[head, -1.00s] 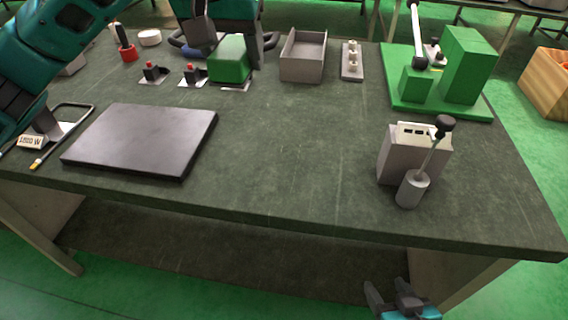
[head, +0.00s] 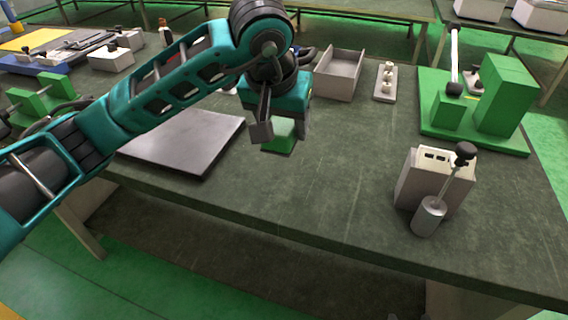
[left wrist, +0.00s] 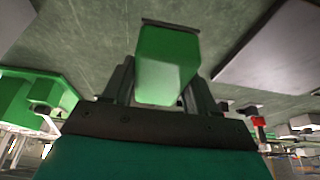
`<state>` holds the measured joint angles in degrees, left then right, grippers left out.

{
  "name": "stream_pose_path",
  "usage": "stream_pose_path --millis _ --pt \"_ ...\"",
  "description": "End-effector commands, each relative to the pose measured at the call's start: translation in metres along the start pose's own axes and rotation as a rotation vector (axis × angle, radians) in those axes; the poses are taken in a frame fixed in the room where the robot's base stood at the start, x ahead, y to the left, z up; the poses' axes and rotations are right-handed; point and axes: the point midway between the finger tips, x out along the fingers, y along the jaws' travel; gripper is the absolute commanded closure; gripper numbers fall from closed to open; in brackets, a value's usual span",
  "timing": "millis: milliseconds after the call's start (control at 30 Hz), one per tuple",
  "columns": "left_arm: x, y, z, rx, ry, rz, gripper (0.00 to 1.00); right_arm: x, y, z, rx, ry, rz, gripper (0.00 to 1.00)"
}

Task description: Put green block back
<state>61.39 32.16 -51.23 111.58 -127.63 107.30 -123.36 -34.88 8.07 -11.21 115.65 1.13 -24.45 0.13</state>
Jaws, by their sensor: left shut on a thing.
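The green block (head: 281,134) is between the fingers of my left gripper (head: 282,126), over the dark table in front of the open grey tray. My left gripper is shut on it. In the left wrist view the green block (left wrist: 166,62) sits between the two fingers (left wrist: 160,82), with a thin dark edge at its far end. I cannot tell whether its bottom touches the table. My left arm hides part of the table behind it. My right gripper does not show clearly in any view now.
A flat dark plate (head: 180,142) lies left of the block. The open grey tray (head: 338,75) and a pegged strip (head: 385,83) stand behind. A green fixture (head: 475,105) is at right. A grey box (head: 407,180) and metal cylinder (head: 429,216) stand front right. The middle table is clear.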

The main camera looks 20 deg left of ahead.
Motion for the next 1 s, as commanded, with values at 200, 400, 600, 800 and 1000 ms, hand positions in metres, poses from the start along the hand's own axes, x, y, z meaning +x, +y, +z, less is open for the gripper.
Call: stream_pose_path --millis 200,400,600,800,1000 --pt "0.04 0.0 0.017 -0.001 -0.001 0.001 0.71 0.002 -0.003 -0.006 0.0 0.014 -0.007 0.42" --pt "0.051 0.0 0.021 -0.001 0.0 0.0 0.71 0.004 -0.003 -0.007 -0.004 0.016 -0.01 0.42" --pt "0.077 0.0 0.032 -0.001 -0.002 0.001 0.71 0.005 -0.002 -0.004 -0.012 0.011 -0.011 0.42" --pt "0.081 0.0 0.033 0.0 0.002 0.001 0.71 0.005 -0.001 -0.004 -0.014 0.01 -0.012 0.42" --pt "0.085 0.0 0.035 0.0 0.003 0.0 0.71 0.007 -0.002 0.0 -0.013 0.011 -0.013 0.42"
